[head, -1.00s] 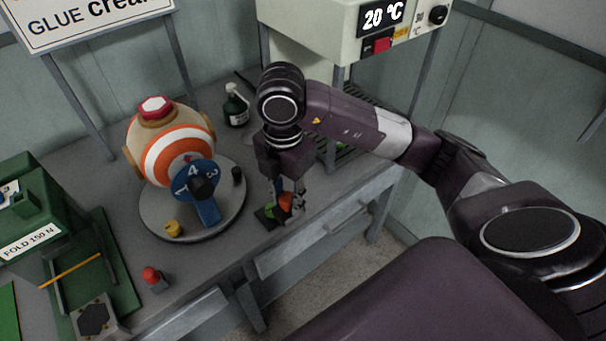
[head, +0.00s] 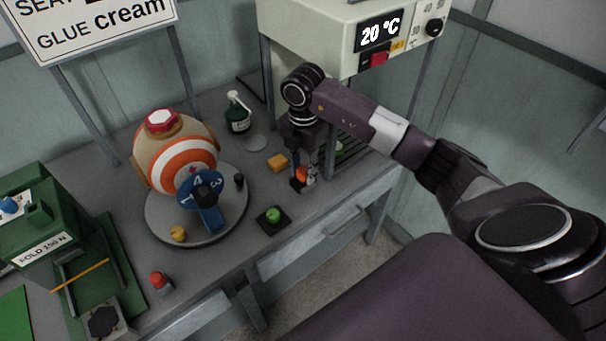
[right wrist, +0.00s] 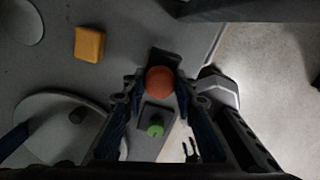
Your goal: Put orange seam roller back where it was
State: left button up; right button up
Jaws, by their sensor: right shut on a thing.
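My right gripper (head: 303,181) is shut on the orange seam roller (head: 301,174), near the front edge of the bench and right of the green knob. In the right wrist view the round orange top of the roller (right wrist: 160,81) sits between the fingertips of my right gripper (right wrist: 162,88). A dark block (right wrist: 165,57) shows just beyond it; I cannot tell whether it is part of the roller or under it. Whether the roller touches the bench is unclear. My left gripper is not in view.
A green knob on a dark square pad (head: 261,221) lies left of the gripper. An orange-yellow block (head: 277,163) and a dark green bottle (head: 238,121) stand behind. A turntable (head: 157,222) carries a striped ball (head: 150,178). The heater box (head: 340,60) and its rack are close behind my arm.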

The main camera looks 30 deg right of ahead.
aim_at(303, 170)
notch_tip(303, 170, down, 2)
jog(key=shift+f, duration=0.4)
jog(key=o, duration=1.1)
jog(key=shift+o, duration=0.2)
jog(key=shift+r, duration=0.2)
notch_tip(303, 170, up, 8)
jog(key=shift+f+b, duration=0.25)
jog(key=shift+b, duration=0.4)
jog(key=shift+s+a, duration=0.1)
jog(key=shift+a, duration=0.05)
